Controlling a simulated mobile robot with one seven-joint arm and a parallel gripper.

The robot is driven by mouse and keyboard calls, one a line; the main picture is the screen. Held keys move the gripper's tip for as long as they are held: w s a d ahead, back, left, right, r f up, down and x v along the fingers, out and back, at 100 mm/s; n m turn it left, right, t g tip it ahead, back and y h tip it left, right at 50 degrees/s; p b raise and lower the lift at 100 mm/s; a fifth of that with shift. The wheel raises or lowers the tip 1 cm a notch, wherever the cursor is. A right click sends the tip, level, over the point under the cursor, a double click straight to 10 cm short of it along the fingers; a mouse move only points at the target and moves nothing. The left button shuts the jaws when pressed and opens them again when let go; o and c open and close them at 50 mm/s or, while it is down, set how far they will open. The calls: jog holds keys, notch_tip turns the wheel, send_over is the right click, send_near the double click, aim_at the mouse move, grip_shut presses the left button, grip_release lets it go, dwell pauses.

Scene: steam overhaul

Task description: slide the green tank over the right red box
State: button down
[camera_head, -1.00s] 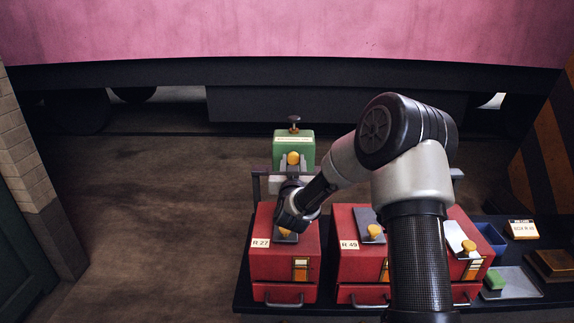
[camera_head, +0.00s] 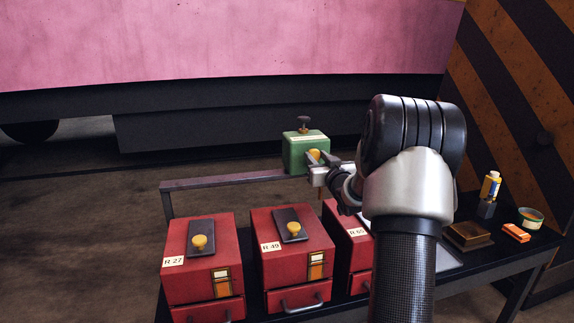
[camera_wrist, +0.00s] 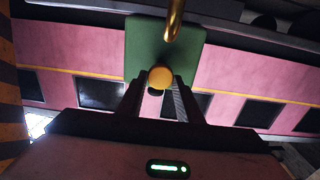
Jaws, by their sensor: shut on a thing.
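The green tank (camera_head: 305,150) with a dark knob on top sits at the rail (camera_head: 230,182) behind the red boxes. My gripper (camera_head: 318,156) is shut on the tank's yellow knob. The wrist view shows the knob (camera_wrist: 160,77) between the fingers, against the green tank (camera_wrist: 188,52). The right red box (camera_head: 347,240), labelled R 65, is partly hidden by my arm. The tank is up behind the boxes, between the middle box R 49 (camera_head: 318,238) and R 65 in the picture; exact alignment is unclear.
The left red box R 27 (camera_head: 222,245) and R 49 have yellow-knobbed dark lids. A brown block (camera_head: 468,236), a bottle (camera_head: 490,187), an orange block (camera_head: 516,232) and a round tin (camera_head: 531,217) stand on the dark bench at right. My arm hides part of the bench.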

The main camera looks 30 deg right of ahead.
jog(key=s+d+p, duration=0.2)
jog(key=d+p, duration=0.1)
jog(key=d, duration=1)
jog(key=shift+s+d+r, duration=0.15)
jog(key=shift+s+d, duration=0.25)
jog(key=shift+r, duration=0.1)
jog(key=c, duration=1.3)
grip_release()
jog(key=shift+d, duration=0.15)
jog(key=shift+f, duration=0.2)
jog(key=s+a, duration=0.1)
jog(key=s, duration=0.4)
jog(key=s+a, duration=0.1)
jog(key=s, duration=0.5)
jog(key=s+a+p, duration=0.1)
jog(key=s, duration=0.5)
jog(key=shift+a, duration=0.3)
